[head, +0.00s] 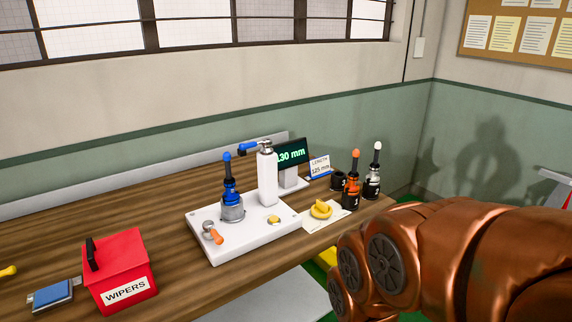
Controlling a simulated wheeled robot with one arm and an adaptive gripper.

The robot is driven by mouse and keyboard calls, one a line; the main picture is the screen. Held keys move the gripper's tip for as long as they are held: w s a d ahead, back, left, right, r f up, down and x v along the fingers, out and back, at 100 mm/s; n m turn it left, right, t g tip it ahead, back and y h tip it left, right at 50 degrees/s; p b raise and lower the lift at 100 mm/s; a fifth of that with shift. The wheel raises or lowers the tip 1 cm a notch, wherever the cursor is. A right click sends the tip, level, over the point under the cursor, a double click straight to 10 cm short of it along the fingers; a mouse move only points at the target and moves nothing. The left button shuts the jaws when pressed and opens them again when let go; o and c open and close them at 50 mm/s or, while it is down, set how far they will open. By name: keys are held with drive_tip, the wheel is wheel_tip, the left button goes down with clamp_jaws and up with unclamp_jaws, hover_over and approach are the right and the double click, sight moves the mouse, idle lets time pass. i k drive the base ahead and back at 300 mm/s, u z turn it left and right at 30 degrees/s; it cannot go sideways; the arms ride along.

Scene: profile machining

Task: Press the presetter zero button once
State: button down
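The presetter has a white base (243,241) on the wooden bench, with a white upright column (267,178) topped by a metal and blue probe arm. A blue tool (229,184) stands upright in a grey holder on the base. A small yellowish button (274,219) sits on the base right of the holder; I cannot read any label on it. A dark display (291,154) behind the column shows green digits, partly hidden, ending in ".30 mm". My copper arm fills the lower right; my gripper is out of view.
An orange-knobbed lever (213,233) is at the base's front left. Right of the base are a yellow object (321,209) on a card, a length card (319,166), and orange-tipped (355,180) and white-tipped tools (374,171). A red wipers box (118,270) stands left.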

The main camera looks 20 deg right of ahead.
sight(273, 219)
drive_tip(key=u, duration=1.35)
drive_tip(key=k, duration=1)
drive_tip(key=z, duration=1.25)
drive_tip(key=i, duration=0.5)
drive_tip(key=u, duration=0.05)
